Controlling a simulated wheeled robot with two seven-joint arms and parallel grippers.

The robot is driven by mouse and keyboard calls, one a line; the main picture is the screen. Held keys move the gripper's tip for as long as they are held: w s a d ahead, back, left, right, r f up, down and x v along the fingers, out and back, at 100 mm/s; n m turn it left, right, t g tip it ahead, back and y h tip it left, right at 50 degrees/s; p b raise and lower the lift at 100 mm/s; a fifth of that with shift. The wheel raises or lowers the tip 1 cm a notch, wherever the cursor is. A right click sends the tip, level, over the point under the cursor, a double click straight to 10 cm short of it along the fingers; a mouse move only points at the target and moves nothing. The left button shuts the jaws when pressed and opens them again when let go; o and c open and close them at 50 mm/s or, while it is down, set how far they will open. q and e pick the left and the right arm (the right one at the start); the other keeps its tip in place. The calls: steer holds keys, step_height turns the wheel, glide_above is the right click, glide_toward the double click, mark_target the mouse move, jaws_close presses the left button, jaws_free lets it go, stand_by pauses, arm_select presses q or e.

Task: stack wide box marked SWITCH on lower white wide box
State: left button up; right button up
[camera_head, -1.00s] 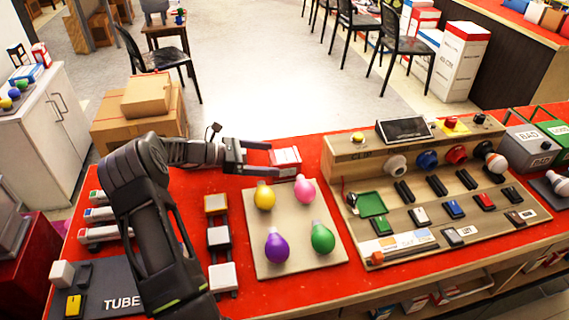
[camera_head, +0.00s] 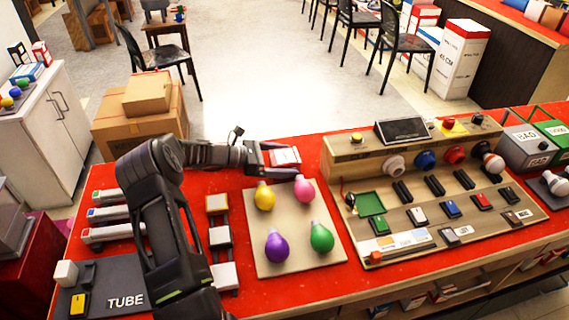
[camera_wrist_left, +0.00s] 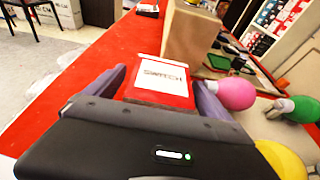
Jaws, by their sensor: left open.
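The SWITCH box (camera_head: 285,157) is a small red box with a white top at the far edge of the red counter. In the left wrist view the SWITCH box (camera_wrist_left: 163,78) shows its lettering clearly. My left gripper (camera_head: 292,160) is open, with one finger on each side of this box; whether they touch it I cannot tell. The fingers (camera_wrist_left: 167,97) also flank it in the wrist view. I cannot make out a lower white wide box beneath it. A small white-topped box (camera_wrist_left: 148,9) lies farther along the counter in the wrist view. My right gripper is not in view.
A wooden board (camera_head: 262,205) with yellow, pink, purple and green bulbs is just in front of the gripper. A wooden control console (camera_head: 345,160) stands to the right. Cardboard boxes (camera_head: 140,125) stand on the floor behind the counter.

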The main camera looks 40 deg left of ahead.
mark_target(285, 156)
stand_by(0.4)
arm_select(q)
steer(key=c, duration=1.7)
step_height(285, 156, up, 10)
steer(key=shift+r+b, duration=0.1)
steer(key=shift+b, duration=0.65)
